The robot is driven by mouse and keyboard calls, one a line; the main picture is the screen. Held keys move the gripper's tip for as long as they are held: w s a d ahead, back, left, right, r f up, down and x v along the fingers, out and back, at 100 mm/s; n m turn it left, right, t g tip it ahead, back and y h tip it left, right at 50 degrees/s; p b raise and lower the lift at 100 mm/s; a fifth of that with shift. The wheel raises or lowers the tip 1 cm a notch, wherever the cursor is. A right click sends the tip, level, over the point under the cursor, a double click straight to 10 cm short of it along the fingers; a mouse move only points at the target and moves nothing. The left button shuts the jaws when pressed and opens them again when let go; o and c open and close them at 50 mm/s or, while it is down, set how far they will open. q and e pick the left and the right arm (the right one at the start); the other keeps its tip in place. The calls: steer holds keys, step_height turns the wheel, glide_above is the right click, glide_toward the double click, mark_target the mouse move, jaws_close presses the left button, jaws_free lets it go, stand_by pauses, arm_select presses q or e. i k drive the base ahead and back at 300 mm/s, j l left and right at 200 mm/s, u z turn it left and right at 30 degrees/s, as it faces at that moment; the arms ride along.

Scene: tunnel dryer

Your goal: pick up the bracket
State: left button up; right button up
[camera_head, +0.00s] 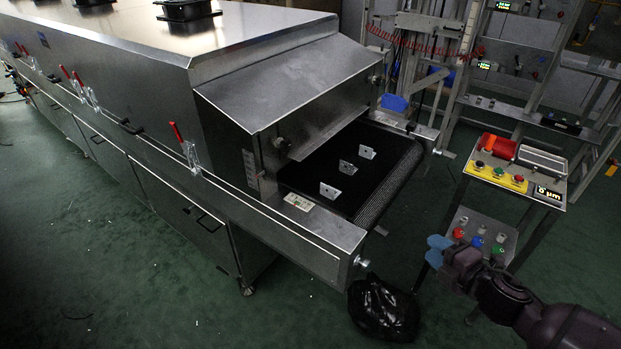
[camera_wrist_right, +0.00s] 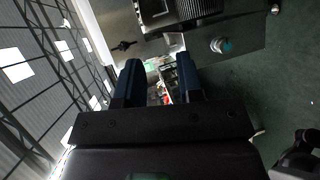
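Three small silvery brackets stand on the black conveyor belt (camera_head: 378,172) at the dryer's outlet: a near bracket (camera_head: 330,190), a middle bracket (camera_head: 347,167) and a far bracket (camera_head: 366,152). They are apart from one another. My right gripper (camera_head: 438,250), with blue fingers, is at the lower right, clear of the belt and brackets. In the right wrist view its two fingers (camera_wrist_right: 158,82) are spread with nothing held between them. No bracket can be made out in that view. My left gripper is not in view.
The metal tunnel dryer (camera_head: 290,95) fills the left and overhangs the belt's far end. A black bag (camera_head: 383,308) lies on the floor below the outlet. A control stand (camera_head: 518,170) with buttons stands right of the belt, behind my right gripper. Open space lies above the belt's exposed end.

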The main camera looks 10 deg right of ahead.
mark_target(329, 191)
steer(key=i+j, duration=0.25)
steer(key=i, duration=0.15)
steer(key=i+j, duration=0.25)
steer(key=i, duration=0.15)
steer(key=j+u, duration=0.05)
